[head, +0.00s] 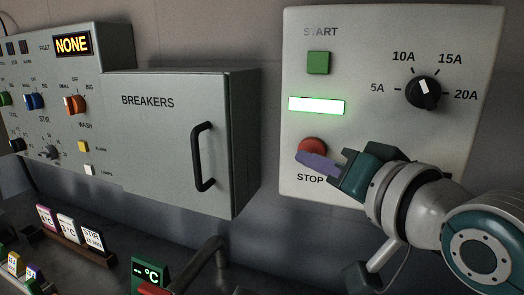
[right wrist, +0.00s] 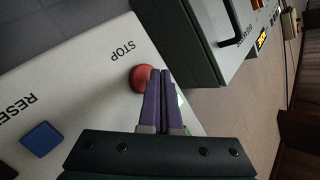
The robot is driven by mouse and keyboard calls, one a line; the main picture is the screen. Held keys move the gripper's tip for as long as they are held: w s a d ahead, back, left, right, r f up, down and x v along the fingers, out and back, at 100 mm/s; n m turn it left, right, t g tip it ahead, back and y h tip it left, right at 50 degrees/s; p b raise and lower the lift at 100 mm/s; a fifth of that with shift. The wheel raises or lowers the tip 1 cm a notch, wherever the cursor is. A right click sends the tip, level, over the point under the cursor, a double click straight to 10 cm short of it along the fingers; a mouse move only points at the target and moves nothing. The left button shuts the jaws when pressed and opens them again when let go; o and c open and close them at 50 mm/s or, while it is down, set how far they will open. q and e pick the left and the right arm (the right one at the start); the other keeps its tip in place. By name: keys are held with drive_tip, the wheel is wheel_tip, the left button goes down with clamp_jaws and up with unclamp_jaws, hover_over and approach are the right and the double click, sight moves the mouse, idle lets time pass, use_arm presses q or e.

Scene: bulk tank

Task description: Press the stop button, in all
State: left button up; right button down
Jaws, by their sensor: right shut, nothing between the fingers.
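The red round stop button (head: 312,147) sits on the pale panel (head: 390,40) above the word STOP in the head view. It also shows in the right wrist view (right wrist: 139,76), just beyond my fingertips. My right gripper (head: 300,156) is shut and empty, its purple fingers pointing left across the lower part of the button. The tips overlap the button in both views; I cannot tell whether they touch it or whether it is pushed in. My left gripper is not in view.
A green START button (head: 319,63), a lit green-white lamp (head: 316,105) and a black rotary knob (head: 424,92) share the panel. The grey breakers box (head: 160,140) juts out to the left. A blue button (right wrist: 42,139) beside RESET shows in the wrist view.

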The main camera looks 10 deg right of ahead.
drive_tip(key=shift+w, duration=0.1)
idle(0.3)
drive_tip(key=shift+w+d, duration=0.25)
idle(0.3)
drive_tip(key=shift+w+d, duration=0.25)
drive_tip(key=shift+w, duration=0.1)
idle(0.3)
drive_tip(key=shift+s+a, duration=0.1)
idle(0.4)
drive_tip(key=shift+s+a+p, duration=0.4)
drive_tip(key=shift+s+p, duration=0.2)
drive_tip(key=shift+p, duration=0.15)
